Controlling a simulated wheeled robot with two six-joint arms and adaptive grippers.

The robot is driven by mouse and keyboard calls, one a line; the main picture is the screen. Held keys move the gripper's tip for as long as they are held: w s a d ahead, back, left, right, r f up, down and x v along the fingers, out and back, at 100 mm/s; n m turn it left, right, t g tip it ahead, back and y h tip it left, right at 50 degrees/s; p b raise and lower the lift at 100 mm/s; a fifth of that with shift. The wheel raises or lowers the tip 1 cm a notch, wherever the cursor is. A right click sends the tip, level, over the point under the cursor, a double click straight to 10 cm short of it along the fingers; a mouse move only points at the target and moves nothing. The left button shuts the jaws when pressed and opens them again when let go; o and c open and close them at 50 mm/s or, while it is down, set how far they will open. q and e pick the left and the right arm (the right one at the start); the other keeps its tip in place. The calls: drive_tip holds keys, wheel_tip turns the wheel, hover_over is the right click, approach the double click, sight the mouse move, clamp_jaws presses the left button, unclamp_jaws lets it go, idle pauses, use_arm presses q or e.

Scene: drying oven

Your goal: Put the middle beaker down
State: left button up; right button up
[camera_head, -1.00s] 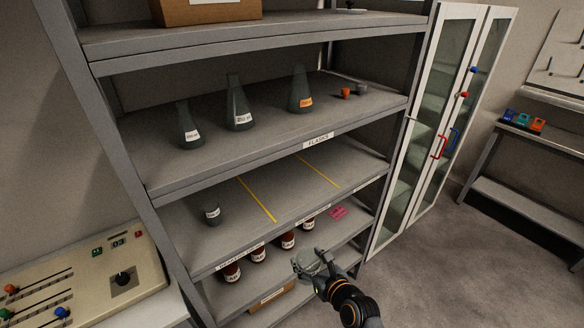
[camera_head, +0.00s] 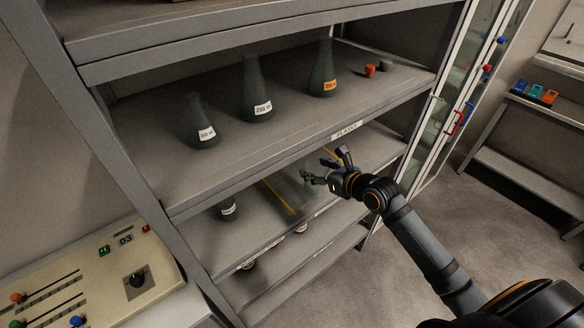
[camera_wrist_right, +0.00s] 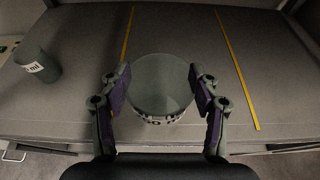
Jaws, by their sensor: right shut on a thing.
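In the head view my right gripper (camera_head: 324,168) reaches into the shelf below the flasks, over the section between two yellow lines. In the wrist view the beaker is between the left yellow line (camera_wrist_right: 127,38) and the right one (camera_wrist_right: 238,70). I cannot tell whether its base touches the shelf (camera_wrist_right: 195,45). My left gripper is not in view.
Another labelled beaker (camera_head: 228,209) stands in the left section; it also shows in the wrist view (camera_wrist_right: 38,66). The flask shelf (camera_head: 290,143) is close above my gripper, with several flasks on it. A control panel (camera_head: 95,275) is at lower left. The right section looks clear.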

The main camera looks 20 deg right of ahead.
drive_tip(key=b+x, duration=0.1)
drive_tip(key=x, duration=0.1)
drive_tip(key=shift+w+a+f+b, duration=0.1)
drive_tip(key=shift+w+f+b, duration=0.2)
drive_tip(key=shift+b, duration=0.1)
drive_tip(key=p+x, duration=0.1)
drive_tip(key=x, duration=0.2)
drive_tip(key=r+p+x, duration=0.1)
drive_tip(key=x, duration=0.2)
drive_tip(key=p+x, duration=0.1)
drive_tip(key=x, duration=0.2)
drive_tip(key=shift+w+a+r+p, duration=0.25)
drive_tip(key=shift+w+p, duration=0.05)
drive_tip(key=shift+w, duration=0.2)
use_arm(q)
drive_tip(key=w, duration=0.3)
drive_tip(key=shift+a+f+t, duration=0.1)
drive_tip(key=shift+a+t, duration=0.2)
use_arm(e)
drive_tip(key=shift+f, duration=0.2)
drive_tip(key=o, duration=1.2)
drive_tip(key=shift+f, duration=0.1)
